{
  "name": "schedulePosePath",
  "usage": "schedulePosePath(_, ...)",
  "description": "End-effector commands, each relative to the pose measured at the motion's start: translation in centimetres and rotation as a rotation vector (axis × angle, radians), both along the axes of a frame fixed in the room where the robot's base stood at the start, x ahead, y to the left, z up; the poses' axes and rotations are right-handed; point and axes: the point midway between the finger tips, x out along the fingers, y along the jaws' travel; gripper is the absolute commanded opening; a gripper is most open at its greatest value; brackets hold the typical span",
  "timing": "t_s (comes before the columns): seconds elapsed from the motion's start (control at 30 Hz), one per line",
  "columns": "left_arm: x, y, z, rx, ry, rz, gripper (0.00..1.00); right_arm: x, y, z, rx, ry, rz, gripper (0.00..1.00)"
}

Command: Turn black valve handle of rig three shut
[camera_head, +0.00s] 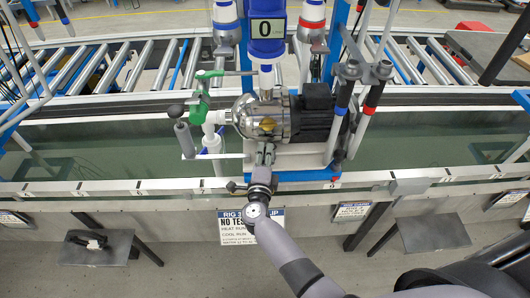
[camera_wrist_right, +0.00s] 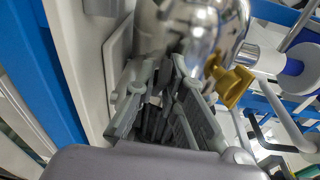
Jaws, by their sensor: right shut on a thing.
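Rig three's silver pump (camera_head: 265,122) stands on a white base over the water trough, with its sign (camera_head: 236,228) below. My right gripper (camera_head: 264,152) reaches up from below to the front of the pump. In the right wrist view my right gripper (camera_wrist_right: 160,118) points in under the pump's silver body (camera_wrist_right: 180,30). Its fingers are around a dark part, apparently the black valve handle (camera_wrist_right: 154,122), mostly hidden between them. How far it is turned cannot be told. A yellow knob (camera_wrist_right: 233,86) is just right of the fingers. My left gripper is not in view.
A green valve (camera_head: 198,108) and pipes are left of the pump. Upright levers with black tops (camera_head: 348,70) stand at right. A blue display reading 0 (camera_head: 266,28) is above. The trough's metal rail (camera_head: 120,186) runs across the front. A roller conveyor (camera_head: 130,65) lies behind.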

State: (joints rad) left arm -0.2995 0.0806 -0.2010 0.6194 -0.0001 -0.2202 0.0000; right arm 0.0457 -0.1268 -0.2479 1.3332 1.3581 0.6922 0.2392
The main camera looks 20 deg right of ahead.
Motion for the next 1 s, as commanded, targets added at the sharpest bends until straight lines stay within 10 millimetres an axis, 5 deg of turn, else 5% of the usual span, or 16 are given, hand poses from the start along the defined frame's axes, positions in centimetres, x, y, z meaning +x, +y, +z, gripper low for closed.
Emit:
schedulePosePath(0.27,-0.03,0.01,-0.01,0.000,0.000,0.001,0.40,-0.09,0.00,-0.25,0.004,0.004,0.000,0.00)
schedulePosePath(0.3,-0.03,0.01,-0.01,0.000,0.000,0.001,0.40,-0.09,0.00,-0.25,0.004,0.004,0.000,0.13)
schedulePosePath(0.57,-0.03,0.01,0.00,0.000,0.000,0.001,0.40,-0.04,-0.02,-0.13,0.002,0.002,0.000,0.30)
schedulePosePath(1.0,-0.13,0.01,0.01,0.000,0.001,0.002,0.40,-0.01,-0.04,-0.02,0.000,0.001,0.001,0.31)
